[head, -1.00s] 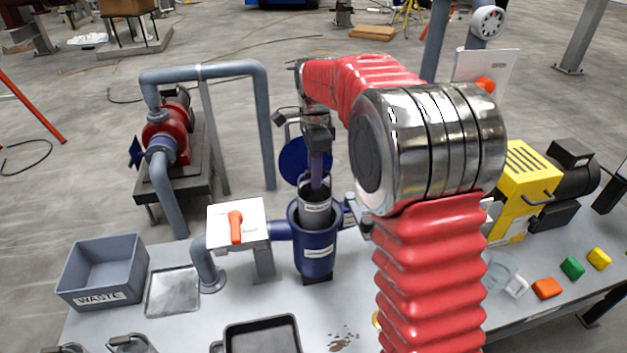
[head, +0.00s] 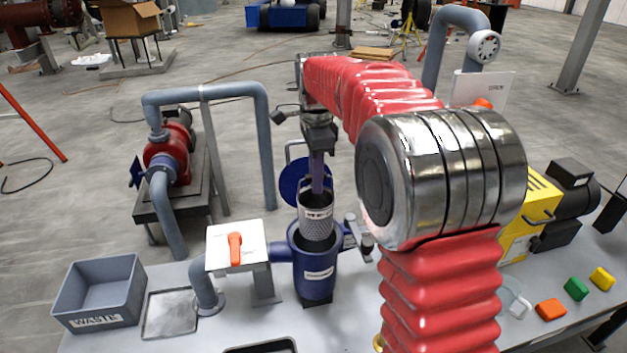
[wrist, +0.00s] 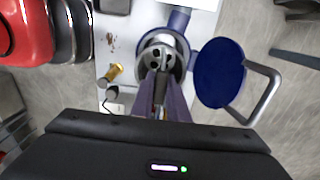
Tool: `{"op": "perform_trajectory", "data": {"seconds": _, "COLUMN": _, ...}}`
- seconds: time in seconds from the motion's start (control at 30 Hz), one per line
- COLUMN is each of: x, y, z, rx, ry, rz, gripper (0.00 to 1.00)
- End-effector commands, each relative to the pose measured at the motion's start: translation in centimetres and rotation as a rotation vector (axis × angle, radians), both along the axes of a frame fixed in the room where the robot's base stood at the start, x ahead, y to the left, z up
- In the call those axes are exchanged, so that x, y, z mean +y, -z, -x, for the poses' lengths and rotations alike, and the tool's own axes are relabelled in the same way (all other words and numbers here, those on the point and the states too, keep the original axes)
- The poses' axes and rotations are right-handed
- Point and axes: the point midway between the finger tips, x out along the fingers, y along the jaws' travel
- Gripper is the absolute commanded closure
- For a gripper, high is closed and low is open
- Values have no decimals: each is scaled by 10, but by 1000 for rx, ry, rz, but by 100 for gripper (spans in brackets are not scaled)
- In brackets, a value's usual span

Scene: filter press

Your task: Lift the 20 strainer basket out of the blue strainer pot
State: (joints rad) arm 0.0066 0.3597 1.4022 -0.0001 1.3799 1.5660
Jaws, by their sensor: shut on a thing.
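The strainer basket (head: 316,221) is a perforated metal cylinder with a white label. In the head view it stands upright, partly raised out of the blue strainer pot (head: 318,277), with its lower end at or inside the pot's mouth. My gripper (head: 317,187) is above the basket with its purple fingers pointing down, shut on the basket's top handle. The fingers (wrist: 161,103) also show in the wrist view over the basket's top (wrist: 157,58). The fingers partly hide the handle. The pot's round blue lid (head: 304,181) hangs open behind the basket.
A grey waste bin (head: 100,290) and a flat metal tray (head: 170,313) are on the bench at left. An orange-handled valve (head: 236,250) stands beside the pot. A black-edged tray (head: 262,347) is at the front. Coloured blocks (head: 550,308) lie at right.

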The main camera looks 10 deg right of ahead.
Motion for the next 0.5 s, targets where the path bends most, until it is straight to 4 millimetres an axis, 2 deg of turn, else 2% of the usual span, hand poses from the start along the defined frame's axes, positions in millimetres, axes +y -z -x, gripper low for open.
{"op": "perform_trajectory", "data": {"seconds": 0.5, "x": 0, "y": -4, "z": 37, "rx": -1, "ry": 0, "rz": 0, "gripper": 100}}
